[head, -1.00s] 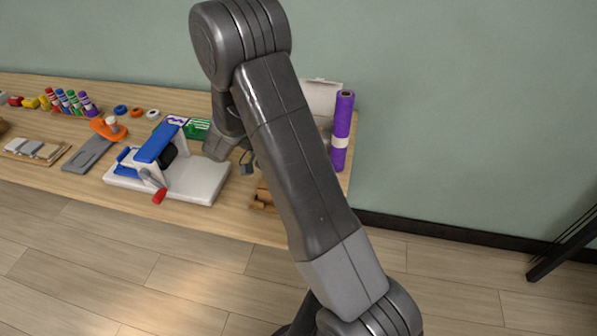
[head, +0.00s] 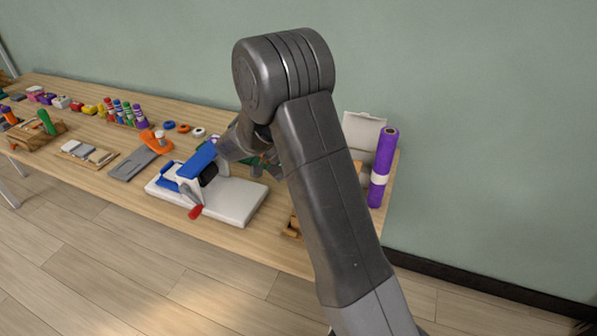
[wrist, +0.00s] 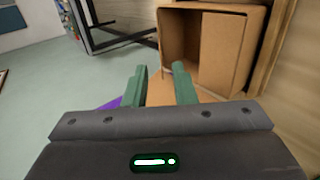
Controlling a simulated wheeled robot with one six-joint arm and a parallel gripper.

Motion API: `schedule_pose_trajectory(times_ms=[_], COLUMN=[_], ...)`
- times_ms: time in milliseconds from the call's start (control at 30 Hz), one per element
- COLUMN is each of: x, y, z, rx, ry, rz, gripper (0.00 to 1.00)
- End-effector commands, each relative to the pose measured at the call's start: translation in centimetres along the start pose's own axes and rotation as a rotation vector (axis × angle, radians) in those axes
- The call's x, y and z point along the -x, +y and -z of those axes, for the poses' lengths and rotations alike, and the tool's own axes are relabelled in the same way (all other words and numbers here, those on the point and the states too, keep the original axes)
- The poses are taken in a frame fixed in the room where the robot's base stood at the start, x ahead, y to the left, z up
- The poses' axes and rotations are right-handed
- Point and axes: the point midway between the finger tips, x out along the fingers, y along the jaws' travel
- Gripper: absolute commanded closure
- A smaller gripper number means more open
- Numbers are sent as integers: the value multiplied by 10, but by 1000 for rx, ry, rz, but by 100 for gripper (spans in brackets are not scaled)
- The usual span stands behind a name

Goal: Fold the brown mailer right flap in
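The brown mailer (wrist: 185,38) shows in the wrist view as an open cardboard box, its dark inside facing me. An upright brown panel (wrist: 226,50) stands at the right of its opening. A tan surface (wrist: 160,90) lies low between and behind my fingers; I cannot tell if it is a flap. In the head view my arm hides most of the mailer; a small brown part (head: 358,167) shows right of the arm.
A purple roll (head: 383,168) stands at the table's right end, near a pale open-lidded box (head: 362,130). A white-based press with a blue top (head: 236,203) stands left of my arm. A wooden piece (head: 291,227) lies near the front edge. Floor in front is clear.

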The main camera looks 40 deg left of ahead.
Motion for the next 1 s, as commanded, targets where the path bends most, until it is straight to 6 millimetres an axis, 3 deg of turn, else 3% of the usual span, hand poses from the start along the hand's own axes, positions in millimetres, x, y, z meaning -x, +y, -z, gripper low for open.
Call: schedule_pose_trajectory(times_ms=[100,300,633,667,767,867,1000], x=[24,46,50,50,46,31,-6], y=[-1,-1,0,0,3,15,40], z=[0,0,0,0,1,5,6], rx=[0,0,1,1,-6,-30,-109], ry=[2,-1,-1,-1,-18,-86,-267], rz=[2,0,0,0,11,63,210], gripper=[76,76,76,80,99,100,100])
